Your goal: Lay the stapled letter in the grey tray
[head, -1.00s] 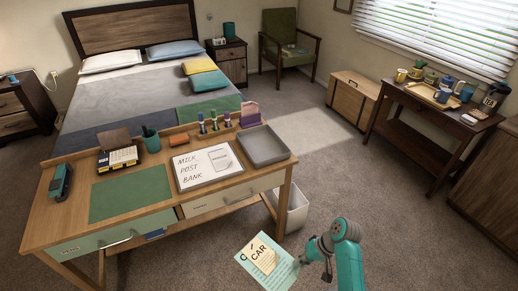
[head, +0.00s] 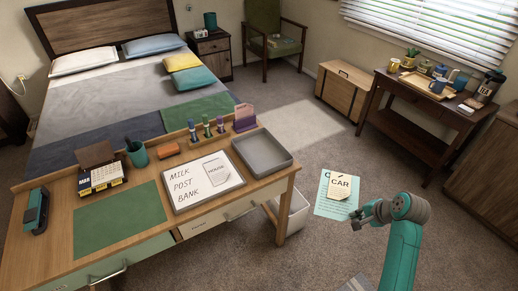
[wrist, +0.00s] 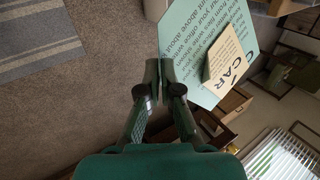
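The stapled letter (head: 329,204) is a pale teal printed sheet with a cream slip marked CAR on its front. My gripper (head: 357,218) is shut on the letter's lower right edge and holds it up in the air, right of the desk. In the wrist view my gripper's fingertips (wrist: 166,72) are together at the edge of the letter (wrist: 196,45). The staple is too small to see. The grey tray (head: 262,152) lies empty at the right end of the desk, left of and apart from the letter.
A whiteboard (head: 185,188) with a HOUSE slip lies left of the tray. Stamps (head: 206,126) and a purple holder (head: 244,117) stand behind. A white bin (head: 294,212) stands below the desk's right end. Carpet between desk and side table (head: 420,145) is clear.

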